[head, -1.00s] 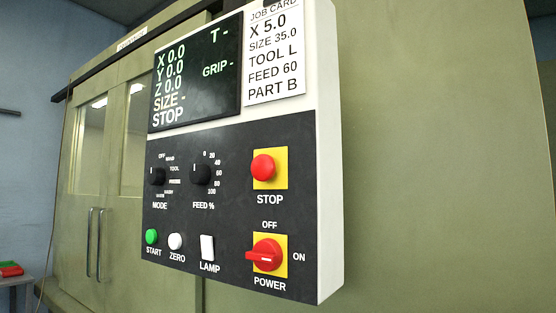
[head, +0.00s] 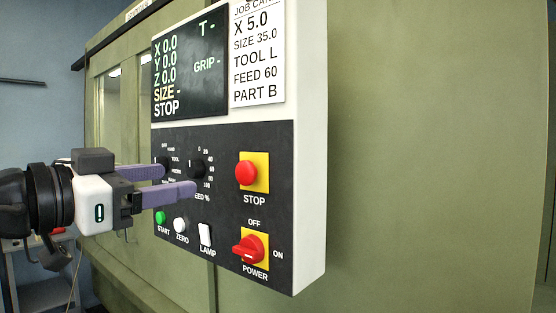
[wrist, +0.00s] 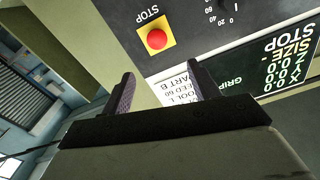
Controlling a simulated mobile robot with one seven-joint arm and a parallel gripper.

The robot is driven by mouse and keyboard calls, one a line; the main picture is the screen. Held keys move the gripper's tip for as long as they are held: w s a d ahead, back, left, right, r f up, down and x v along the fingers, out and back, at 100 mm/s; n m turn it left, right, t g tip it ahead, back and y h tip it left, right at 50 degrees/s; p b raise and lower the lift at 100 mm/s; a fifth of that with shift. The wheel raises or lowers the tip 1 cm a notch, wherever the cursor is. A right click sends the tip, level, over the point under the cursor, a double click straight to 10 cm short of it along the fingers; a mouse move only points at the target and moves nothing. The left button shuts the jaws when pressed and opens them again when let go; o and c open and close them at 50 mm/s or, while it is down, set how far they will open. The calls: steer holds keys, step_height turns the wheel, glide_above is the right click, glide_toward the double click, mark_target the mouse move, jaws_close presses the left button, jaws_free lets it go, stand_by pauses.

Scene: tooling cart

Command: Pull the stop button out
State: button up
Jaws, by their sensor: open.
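The red stop button (head: 246,172) sits on a yellow square plate at the right of the control panel, above the word STOP. It also shows in the wrist view (wrist: 156,39), where the panel appears upside down, beyond the fingertips. My gripper (head: 180,180) has two purple fingers spread apart with nothing between them. In the head view it is to the left of the stop button, in front of the mode and feed knobs. In the wrist view the fingers (wrist: 161,83) are apart and do not touch the button.
Below the stop button is the red power switch (head: 248,249). The green start button (head: 160,217), white zero button (head: 180,225) and white lamp switch (head: 205,235) line the panel's lower edge. The screen (head: 190,68) reads STOP. A job card (head: 257,55) hangs beside it.

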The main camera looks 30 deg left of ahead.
mark_target(242, 172)
steer(key=w+p, duration=0.1)
steer(key=w, duration=0.3)
steer(key=w+d+p, duration=0.1)
steer(key=w+p, duration=0.1)
steer(key=w, duration=0.3)
steer(key=w+p, duration=0.1)
steer(key=w, duration=0.3)
steer(key=shift+w+d+p, duration=0.2)
steer(key=shift+w+p, duration=0.15)
steer(key=shift+w, duration=0.05)
steer(key=c, duration=1.1)
steer(key=shift+o, duration=0.2)
steer(key=shift+s+f, duration=0.15)
steer(key=shift+s, duration=0.35)
steer(key=o, duration=1.1)
steer(key=shift+s, duration=0.1)
steer(key=shift+c, duration=0.2)
